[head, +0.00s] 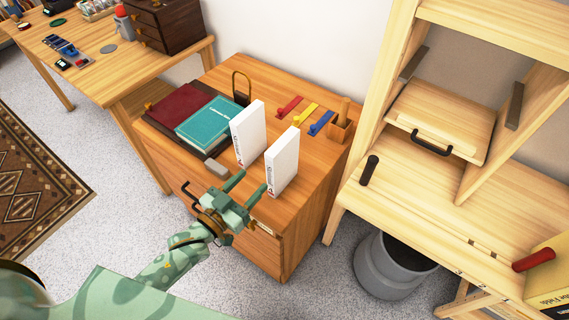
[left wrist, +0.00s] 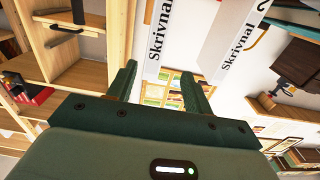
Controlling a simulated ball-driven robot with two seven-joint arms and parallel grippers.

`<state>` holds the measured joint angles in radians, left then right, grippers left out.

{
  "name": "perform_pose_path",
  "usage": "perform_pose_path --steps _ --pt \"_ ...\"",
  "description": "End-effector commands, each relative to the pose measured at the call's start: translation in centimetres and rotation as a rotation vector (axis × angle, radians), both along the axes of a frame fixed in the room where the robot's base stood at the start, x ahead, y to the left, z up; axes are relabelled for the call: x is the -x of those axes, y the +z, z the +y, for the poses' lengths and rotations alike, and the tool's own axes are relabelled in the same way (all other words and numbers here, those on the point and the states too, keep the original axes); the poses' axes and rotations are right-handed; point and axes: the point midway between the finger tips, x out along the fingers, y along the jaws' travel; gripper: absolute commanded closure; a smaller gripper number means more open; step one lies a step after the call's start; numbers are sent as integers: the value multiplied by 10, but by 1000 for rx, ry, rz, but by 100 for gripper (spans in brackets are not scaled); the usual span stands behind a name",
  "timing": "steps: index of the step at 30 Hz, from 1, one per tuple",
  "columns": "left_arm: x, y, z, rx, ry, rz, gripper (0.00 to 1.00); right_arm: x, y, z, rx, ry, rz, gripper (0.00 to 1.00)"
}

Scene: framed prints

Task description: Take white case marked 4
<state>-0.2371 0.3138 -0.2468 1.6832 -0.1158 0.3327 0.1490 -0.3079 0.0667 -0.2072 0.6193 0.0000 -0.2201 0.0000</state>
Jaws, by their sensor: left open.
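Two white cases stand upright and apart on the wooden cabinet. The right case (head: 282,163) and the left case (head: 248,132) both have dark lettering on their spines. In the left wrist view one spine (left wrist: 158,38) reads "Skrivnal", with no number visible. The other spine (left wrist: 228,58) also reads "Skrivnal", with what looks like part of a 2 at the top edge. I cannot make out a 4. My left gripper (head: 250,184) is open and empty, just in front of the cases, its right finger near the right case's base. My right gripper is not in view.
Red and teal books (head: 208,122) lie left of the cases. A grey block (head: 216,169) lies near the cabinet's front. Coloured strips (head: 306,114) and a wooden cup (head: 341,128) are behind. A shelf unit (head: 440,190) and grey bin (head: 385,272) stand right.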

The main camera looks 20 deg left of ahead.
Motion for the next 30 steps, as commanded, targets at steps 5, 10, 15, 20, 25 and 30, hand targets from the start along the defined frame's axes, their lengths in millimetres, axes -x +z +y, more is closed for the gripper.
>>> perform_pose_path --steps 5,10,15,20,25,30 --pt "-42 -2 -16 4 1 -1 49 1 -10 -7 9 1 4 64" --pt "-64 -1 -24 6 1 1 49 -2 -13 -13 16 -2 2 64" --pt "-76 -3 -31 6 1 2 49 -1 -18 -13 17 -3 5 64" --pt "-100 -7 -45 6 1 2 49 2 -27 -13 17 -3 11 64" --pt "-113 -5 -50 5 1 3 49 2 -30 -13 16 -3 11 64" --pt "-113 -5 -50 5 1 3 49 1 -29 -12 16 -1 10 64"
